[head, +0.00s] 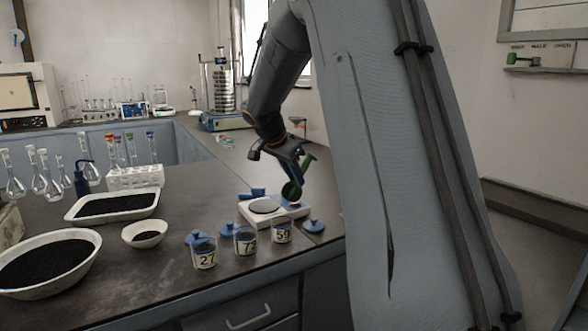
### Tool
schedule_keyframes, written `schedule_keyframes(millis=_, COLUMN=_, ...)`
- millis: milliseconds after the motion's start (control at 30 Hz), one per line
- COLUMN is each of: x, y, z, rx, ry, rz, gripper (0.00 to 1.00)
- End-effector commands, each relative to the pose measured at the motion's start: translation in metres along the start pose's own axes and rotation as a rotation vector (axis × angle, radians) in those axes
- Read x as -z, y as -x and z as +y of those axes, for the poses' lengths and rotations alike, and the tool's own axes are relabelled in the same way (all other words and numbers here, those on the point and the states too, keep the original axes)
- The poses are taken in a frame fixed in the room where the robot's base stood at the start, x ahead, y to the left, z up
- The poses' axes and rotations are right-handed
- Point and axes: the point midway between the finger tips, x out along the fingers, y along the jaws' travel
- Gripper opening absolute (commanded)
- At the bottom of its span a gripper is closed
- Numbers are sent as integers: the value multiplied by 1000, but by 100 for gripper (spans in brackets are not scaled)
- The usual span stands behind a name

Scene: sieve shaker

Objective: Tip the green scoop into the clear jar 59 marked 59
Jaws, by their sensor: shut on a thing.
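My gripper (300,160) is at the end of my arm, over the bench right of centre. It is shut on the green scoop (292,190), whose handle rises between the fingers and whose round bowl hangs low. I cannot tell what the bowl holds. The clear jar 59 (282,236) stands upright near the bench's front edge, below and slightly left of the scoop, and shows no lid on top. The scoop is apart from the jar, above the balance behind it.
Jar 72 (245,244) and jar 27 (204,258) stand left of jar 59. A white balance (252,221) is behind the jars. Bowls and a tray (75,217) of black grains are at left.

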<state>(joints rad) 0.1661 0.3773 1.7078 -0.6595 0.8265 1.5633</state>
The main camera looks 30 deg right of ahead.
Motion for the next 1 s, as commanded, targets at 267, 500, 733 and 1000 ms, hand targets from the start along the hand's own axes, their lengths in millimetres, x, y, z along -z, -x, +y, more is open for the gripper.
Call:
schedule_keyframes(millis=267, x=8, y=0, z=2, rx=8, ry=-17, rz=-94, gripper=0)
schedule_keyframes(millis=500, x=11, y=-4, z=3, rx=13, ry=-30, rz=-172, gripper=0)
schedule_keyframes(millis=733, x=11, y=-6, z=2, rx=18, ry=-34, rz=-197, gripper=0)
schedule_keyframes(millis=1000, x=12, y=-7, z=3, rx=17, ry=-37, rz=-207, gripper=0)
